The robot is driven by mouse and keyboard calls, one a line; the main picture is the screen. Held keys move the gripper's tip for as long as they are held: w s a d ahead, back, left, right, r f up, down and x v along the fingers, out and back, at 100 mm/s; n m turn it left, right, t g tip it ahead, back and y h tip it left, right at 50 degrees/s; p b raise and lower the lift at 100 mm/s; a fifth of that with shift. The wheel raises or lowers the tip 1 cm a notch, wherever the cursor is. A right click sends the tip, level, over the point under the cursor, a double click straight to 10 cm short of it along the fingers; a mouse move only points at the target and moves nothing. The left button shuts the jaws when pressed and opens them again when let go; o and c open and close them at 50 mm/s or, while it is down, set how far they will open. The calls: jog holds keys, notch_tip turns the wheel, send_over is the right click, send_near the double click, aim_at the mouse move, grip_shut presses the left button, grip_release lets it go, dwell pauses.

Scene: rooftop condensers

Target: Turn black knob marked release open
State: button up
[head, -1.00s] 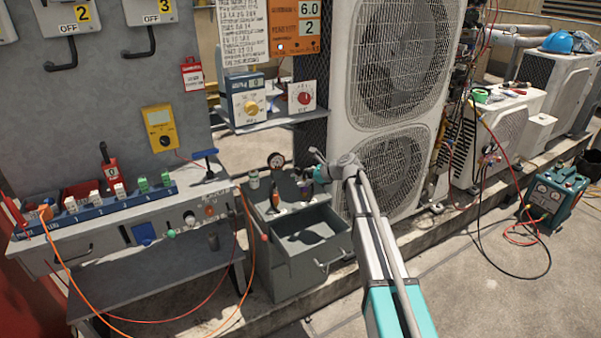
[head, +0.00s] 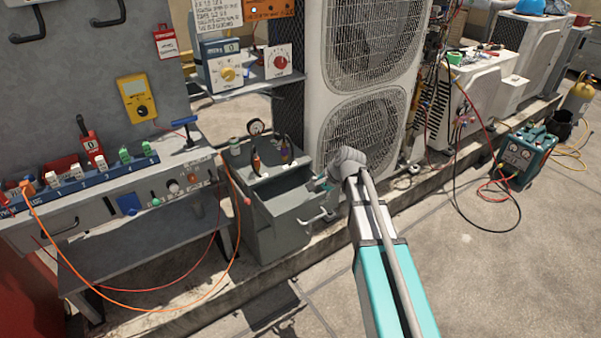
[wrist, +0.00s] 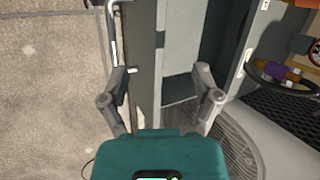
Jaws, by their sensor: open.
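I cannot make out a black knob marked release in either view; no label that small can be read. Several small knobs sit on the front of the grey bench (head: 95,215), among them a pale one with a dark surround (head: 173,187). My gripper (head: 318,186) is over the drawer side of the small grey cabinet (head: 268,232), mostly hidden behind my wrist in the head view. In the wrist view my gripper (wrist: 162,88) is open, with its fingers apart above the grey drawer front (wrist: 146,60). Nothing is held between them.
A drawer handle (head: 313,218) sticks out at the cabinet front. The tall condenser (head: 362,50) is close behind my gripper. An orange hose loops before the bench. Open floor (head: 480,265) lies to the right.

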jog(key=s+d+f+n+g+h+b, duration=0.1)
jog(key=s+d+f+n+h+b, duration=0.1)
jog(key=s, duration=0.4)
jog(key=s+d+f+n+g+h+b, duration=0.1)
jog(key=s+d+f+n+h+b, duration=0.1)
jog(key=s+d+f+n+b, duration=0.2)
jog(key=s+d+f+n+g+h+b, duration=0.1)
jog(key=s+d+f+n+b, duration=0.2)
jog(key=s+d+f, duration=0.3)
jog(key=s+b, duration=0.1)
jog(key=s, duration=0.3)
jog(key=shift+f+h, duration=0.35)
jog(key=shift+h, duration=0.05)
jog(key=shift+s, duration=0.1)
